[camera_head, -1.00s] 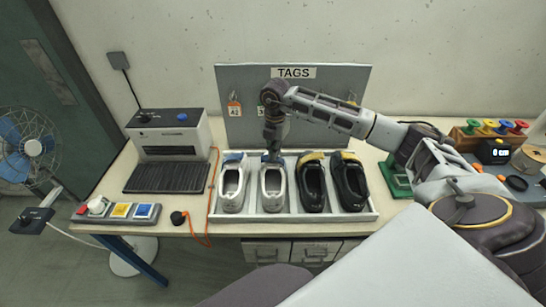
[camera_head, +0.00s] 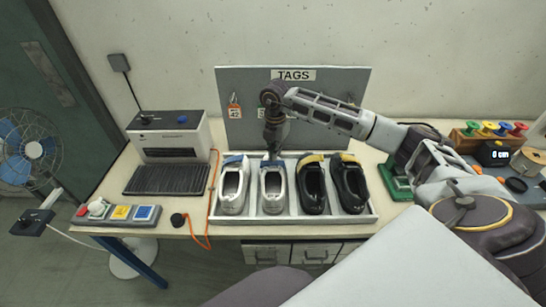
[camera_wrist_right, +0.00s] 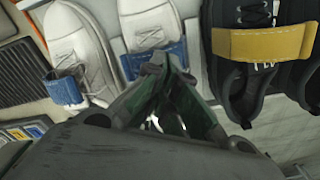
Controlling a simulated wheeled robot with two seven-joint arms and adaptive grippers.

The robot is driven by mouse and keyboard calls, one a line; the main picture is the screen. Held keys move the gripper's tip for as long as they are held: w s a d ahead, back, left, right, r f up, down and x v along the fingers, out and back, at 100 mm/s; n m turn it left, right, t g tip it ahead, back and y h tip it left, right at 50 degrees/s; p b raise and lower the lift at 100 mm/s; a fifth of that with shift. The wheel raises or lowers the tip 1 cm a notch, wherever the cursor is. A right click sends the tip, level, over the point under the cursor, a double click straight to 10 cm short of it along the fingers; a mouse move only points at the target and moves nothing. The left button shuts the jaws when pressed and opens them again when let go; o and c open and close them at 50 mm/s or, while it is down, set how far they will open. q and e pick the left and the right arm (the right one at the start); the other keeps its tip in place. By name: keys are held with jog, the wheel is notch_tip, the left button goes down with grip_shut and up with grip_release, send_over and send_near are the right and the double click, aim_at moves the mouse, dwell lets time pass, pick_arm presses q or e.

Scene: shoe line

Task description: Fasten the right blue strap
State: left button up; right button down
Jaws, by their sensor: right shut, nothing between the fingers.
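The right blue strap (camera_wrist_right: 178,52) lies across the right white shoe (camera_wrist_right: 150,25) in the right wrist view. The same white shoe stands second from left in the head view (camera_head: 273,188). My right gripper (camera_wrist_right: 164,66) is shut and empty, with its fingertips right at this strap and hiding its middle. In the head view, my right gripper (camera_head: 272,151) points down over the strap end of the shoe. Whether the strap's end is pressed flat cannot be told. The left white shoe (camera_head: 232,188) carries another blue strap (camera_wrist_right: 66,91). My left gripper is not in view.
Two black shoes with yellow straps (camera_wrist_right: 262,43) stand to the right in the same white tray (camera_head: 300,217). The TAGS board (camera_head: 245,85) rises close behind. A machine (camera_head: 168,135) and a button panel (camera_head: 118,214) are at the left.

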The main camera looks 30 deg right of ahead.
notch_tip(320, 180, up, 8)
jog(key=p, duration=0.4)
jog(key=shift+f, duration=0.2)
dwell(0.4)
dwell(0.6)
